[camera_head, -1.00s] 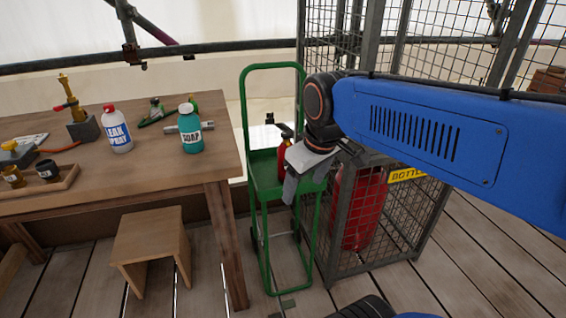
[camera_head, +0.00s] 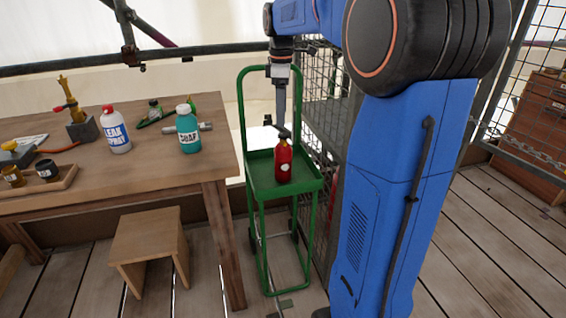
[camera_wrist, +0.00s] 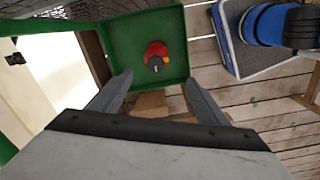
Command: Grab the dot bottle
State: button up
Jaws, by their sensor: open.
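The dot bottle (camera_head: 283,162) is red with a pale round dot on its front and a dark top. It stands upright on the tray of the green trolley (camera_head: 258,190). My gripper (camera_head: 281,116) points down just above the bottle's top in the head view. In the wrist view the bottle (camera_wrist: 155,49) is seen from above, with a bit of yellow beside its dark top. My gripper (camera_wrist: 158,82) is open there, with its fingers apart and nothing between them. The bottle lies ahead of the fingertips, about centred between them.
The trolley's tall handle (camera_head: 241,100) rises beside the gripper. A wooden table (camera_head: 110,180) at left holds a leak spray bottle (camera_head: 115,130), a teal soap bottle (camera_head: 188,130) and tools. A wire cage (camera_head: 322,100) stands right behind the trolley. A wooden stool (camera_head: 148,240) is below.

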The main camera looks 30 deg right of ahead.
aim_at(282, 139)
jog(key=shift+w+d+f, duration=0.15)
jog(key=shift+w+d, duration=0.05)
jog(key=shift+f, duration=0.35)
notch_tip(282, 139, down, 11)
jog(key=shift+f, duration=0.1)
jog(key=shift+w+d+f, duration=0.1)
jog(key=shift+d+f, duration=0.05)
jog(key=shift+f, duration=1.15)
jog(key=shift+d+f, duration=0.15)
jog(key=shift+f, duration=1.15)
jog(key=c, duration=1.5)
